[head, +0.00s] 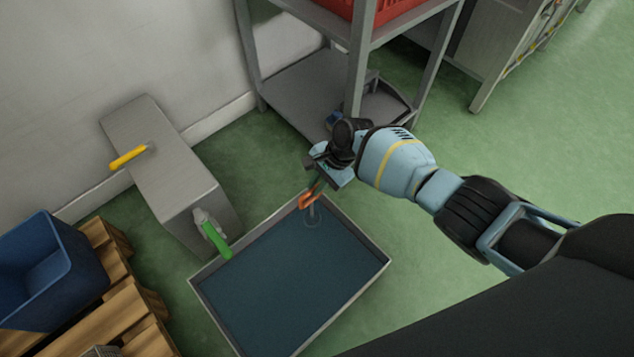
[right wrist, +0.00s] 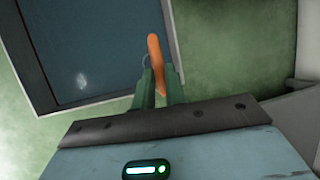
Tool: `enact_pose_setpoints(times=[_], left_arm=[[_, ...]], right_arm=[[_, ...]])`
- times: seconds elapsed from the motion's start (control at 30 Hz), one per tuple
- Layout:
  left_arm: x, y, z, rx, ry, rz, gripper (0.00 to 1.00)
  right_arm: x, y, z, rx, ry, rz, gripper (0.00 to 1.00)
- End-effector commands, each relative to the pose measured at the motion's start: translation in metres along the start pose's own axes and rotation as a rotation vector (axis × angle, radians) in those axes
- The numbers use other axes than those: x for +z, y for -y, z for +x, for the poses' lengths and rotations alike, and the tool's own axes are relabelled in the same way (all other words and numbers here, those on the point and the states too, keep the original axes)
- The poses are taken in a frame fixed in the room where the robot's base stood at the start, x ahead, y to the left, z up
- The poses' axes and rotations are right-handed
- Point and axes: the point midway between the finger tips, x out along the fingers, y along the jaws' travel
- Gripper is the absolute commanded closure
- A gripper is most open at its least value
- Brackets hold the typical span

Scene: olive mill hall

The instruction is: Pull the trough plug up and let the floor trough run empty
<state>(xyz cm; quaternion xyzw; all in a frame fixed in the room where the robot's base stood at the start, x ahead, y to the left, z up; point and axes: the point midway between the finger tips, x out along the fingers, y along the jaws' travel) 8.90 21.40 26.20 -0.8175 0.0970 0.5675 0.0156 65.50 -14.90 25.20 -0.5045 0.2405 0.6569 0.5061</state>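The floor trough (head: 346,311) is a grey-rimmed rectangular basin holding dark blue liquid, at the lower middle of the head view. Its rim also shows at upper left in the right wrist view (right wrist: 95,101). The trough plug has an orange handle (head: 306,202) at the far corner, with a thin grey stem and a faint ring below it at the liquid. My right gripper (head: 316,186) reaches it from the right. In the right wrist view its two green fingers (right wrist: 159,90) close on either side of the orange handle (right wrist: 154,52). Whether the plug is seated is unclear. My left gripper is not in view.
A grey rack (head: 300,85) with a red crate (head: 385,10) stands behind. A blue bin (head: 40,270) is on a pallet. Green floor is clear at right.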

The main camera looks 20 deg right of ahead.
Motion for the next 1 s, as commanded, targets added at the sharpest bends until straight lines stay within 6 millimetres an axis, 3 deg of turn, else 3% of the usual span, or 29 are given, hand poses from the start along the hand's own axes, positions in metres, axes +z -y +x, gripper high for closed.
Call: enact_pose_setpoints(times=[0.37, 0.73, 1.0], left_arm=[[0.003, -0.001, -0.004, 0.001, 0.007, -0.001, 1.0], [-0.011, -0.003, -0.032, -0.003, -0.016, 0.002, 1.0], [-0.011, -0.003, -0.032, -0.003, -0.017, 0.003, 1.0]], right_arm=[[0.001, 0.001, -0.003, -0.001, 0.0, 0.0, 1.0], [0.017, 0.009, -0.04, -0.003, 0.001, -0.002, 1.0], [0.018, 0.01, -0.042, 0.0, 0.004, -0.001, 1.0]])
